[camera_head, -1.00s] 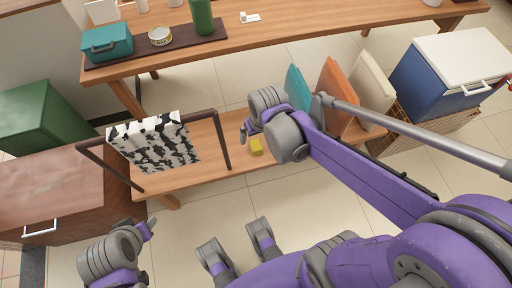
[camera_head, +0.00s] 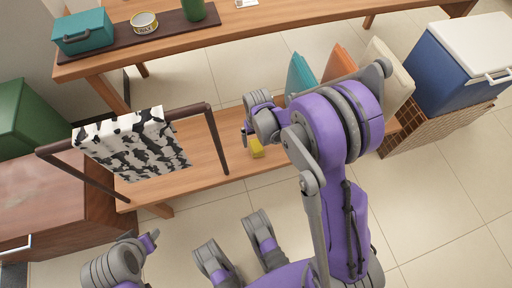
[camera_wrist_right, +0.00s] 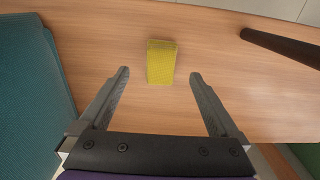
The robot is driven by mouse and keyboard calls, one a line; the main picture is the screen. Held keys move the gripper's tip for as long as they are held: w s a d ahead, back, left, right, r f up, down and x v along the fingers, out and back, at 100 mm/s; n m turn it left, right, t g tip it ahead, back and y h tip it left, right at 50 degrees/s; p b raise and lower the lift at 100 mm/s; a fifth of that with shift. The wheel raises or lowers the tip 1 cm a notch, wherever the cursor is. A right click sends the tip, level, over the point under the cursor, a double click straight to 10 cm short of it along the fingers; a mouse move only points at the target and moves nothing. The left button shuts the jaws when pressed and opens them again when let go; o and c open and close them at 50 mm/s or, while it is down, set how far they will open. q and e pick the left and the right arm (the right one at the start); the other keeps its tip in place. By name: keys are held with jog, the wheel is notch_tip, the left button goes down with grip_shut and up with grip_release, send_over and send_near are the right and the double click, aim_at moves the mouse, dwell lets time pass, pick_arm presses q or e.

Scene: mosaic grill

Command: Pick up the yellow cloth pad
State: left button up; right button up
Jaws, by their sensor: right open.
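The yellow cloth pad (camera_head: 257,148) lies on the low wooden bench. In the right wrist view it is a small yellow block (camera_wrist_right: 161,62), with its near end just between the fingertips and the rest beyond them. My right gripper (camera_head: 246,136) is over the bench beside the pad, partly hidden by its own wrist. The right wrist view shows its jaws (camera_wrist_right: 160,76) open and empty, one finger on each side of the pad's line, touching nothing visible. My left gripper (camera_head: 152,238) is at the lower left, away from the pad; its jaw opening is unclear.
A dark rail with a black-and-white cloth (camera_head: 135,145) stands at the bench's left. Teal (camera_head: 299,75), orange (camera_head: 340,62) and cream (camera_head: 385,70) panels stand to the right. A blue cooler (camera_head: 440,75) is farther right. The long table (camera_head: 290,28) is behind.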

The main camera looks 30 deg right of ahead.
aim_at(256, 145)
jog(key=f, duration=0.1)
jog(key=f+b, duration=0.1)
jog(key=f, duration=0.3)
jog(key=shift+w+f+b, duration=0.1)
jog(key=shift+w+b, duration=0.15)
jog(key=shift+b, duration=0.15)
grip_shut()
notch_tip(256, 145, up, 10)
jog(key=p, duration=0.3)
